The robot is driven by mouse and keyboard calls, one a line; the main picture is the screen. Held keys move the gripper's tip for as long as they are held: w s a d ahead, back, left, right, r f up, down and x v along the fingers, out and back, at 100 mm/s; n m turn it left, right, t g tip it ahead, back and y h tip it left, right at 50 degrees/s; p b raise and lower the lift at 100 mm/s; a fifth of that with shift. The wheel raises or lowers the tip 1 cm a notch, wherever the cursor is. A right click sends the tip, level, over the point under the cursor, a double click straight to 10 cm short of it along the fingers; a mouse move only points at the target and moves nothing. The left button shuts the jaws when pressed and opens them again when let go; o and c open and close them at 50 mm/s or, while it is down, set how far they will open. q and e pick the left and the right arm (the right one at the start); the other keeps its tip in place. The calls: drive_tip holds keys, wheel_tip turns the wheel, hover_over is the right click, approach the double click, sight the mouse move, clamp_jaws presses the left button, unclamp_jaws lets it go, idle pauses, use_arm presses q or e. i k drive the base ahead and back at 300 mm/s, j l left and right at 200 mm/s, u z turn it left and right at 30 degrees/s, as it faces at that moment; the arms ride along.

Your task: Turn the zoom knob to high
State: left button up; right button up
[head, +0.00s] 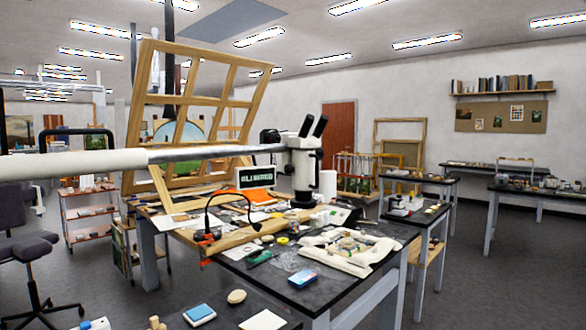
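A white stereo microscope (303,165) with two black eyepieces (313,125) stands toward the back of the dark-topped worktable (285,262). It is upright, with a dark lower end near the tabletop. Small dark parts show on the side of its body, but they are too small to tell which is the zoom knob or how it is set. A horizontal bar (75,164), thick and white at left and thin and grey toward the right, reaches to the microscope. Neither of my grippers shows in the head view.
A chair (30,250) stands at left.

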sight(288, 168)
drive_tip(key=i+l+u, duration=0.25)
drive_tip(key=i+l, duration=0.15)
drive_tip(key=l, duration=0.2)
drive_tip(key=i+l+u, duration=0.3)
drive_tip(key=l, duration=0.35)
drive_tip(key=i+l+u, duration=0.1)
drive_tip(key=l, duration=0.25)
drive_tip(key=i, duration=0.1)
